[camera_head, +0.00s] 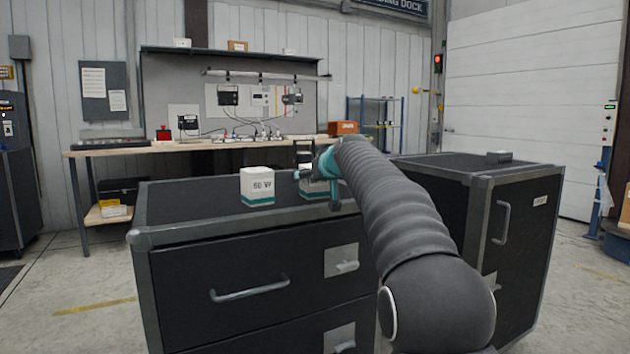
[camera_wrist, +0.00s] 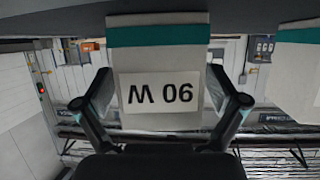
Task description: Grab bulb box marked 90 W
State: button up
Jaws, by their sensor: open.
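The bulb box marked 90 W (camera_wrist: 160,62) is white with a teal band; its label shows upside down in the wrist view. My gripper also shows in the wrist view (camera_wrist: 160,84), open, with one finger on each side of the 90 W box. The fingers look apart from its sides; how deep the box sits between them is hard to tell.
A similar box (camera_head: 257,187), which seems to read 60 W, stands just left of it; its edge shows at the right of the wrist view (camera_wrist: 298,62). A workbench (camera_head: 200,144) is behind.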

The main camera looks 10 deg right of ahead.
jog(key=c, duration=1.3)
jog(key=shift+r, duration=0.1)
